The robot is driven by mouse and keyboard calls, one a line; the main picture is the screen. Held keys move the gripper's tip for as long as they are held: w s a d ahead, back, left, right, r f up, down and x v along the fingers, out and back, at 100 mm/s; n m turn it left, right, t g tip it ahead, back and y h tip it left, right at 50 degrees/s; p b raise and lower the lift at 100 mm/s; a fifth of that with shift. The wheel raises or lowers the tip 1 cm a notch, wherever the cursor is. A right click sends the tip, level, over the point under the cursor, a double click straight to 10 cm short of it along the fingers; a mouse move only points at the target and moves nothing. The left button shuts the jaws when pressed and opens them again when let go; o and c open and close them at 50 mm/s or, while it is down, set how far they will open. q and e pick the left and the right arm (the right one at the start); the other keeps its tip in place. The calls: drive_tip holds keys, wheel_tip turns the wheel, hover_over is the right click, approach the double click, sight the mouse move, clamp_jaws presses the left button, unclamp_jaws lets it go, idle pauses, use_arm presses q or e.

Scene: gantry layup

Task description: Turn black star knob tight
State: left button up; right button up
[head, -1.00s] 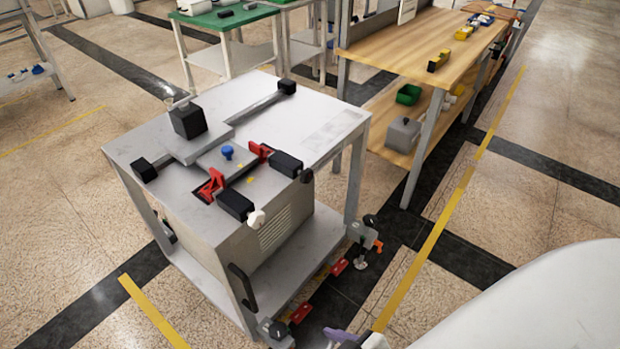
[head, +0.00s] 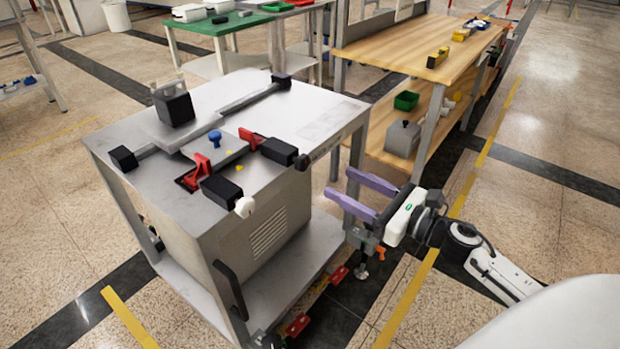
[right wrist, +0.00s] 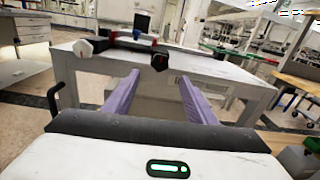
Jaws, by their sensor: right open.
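The black star knob (head: 302,162) is on the front edge of the grey metal cart top, at the end of a black block. In the right wrist view the knob (right wrist: 160,62) shows ahead, roughly between the fingertips and slightly above them. A white knob (head: 245,207) sits to its left on a second black block. My right gripper (head: 337,183) is open and empty, its two purple fingers pointing at the cart. It is in front of the black star knob, apart from it and a little lower. My left gripper is not in view.
The cart top (head: 235,95) carries red clamps (head: 199,169), a blue knob (head: 215,136) and a tall black block (head: 174,106). A black handle (head: 231,287) juts from the cart's front. A wooden bench (head: 400,50) stands behind to the right. Open floor lies right of the cart.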

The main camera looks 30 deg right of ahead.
sight(306, 163)
drive_tip(key=w+a, duration=0.1)
drive_tip(key=w, duration=0.2)
drive_tip(key=w+a+n, duration=0.1)
drive_tip(key=w, duration=0.2)
drive_tip(key=w+a+n+p, duration=0.1)
drive_tip(key=w, duration=0.2)
drive_tip(key=shift+r+y, duration=0.3)
drive_tip(key=shift+w+a, duration=0.15)
drive_tip(key=shift+w, duration=0.35)
drive_tip(key=c, duration=1.1)
drive_tip(key=shift+o, duration=0.2)
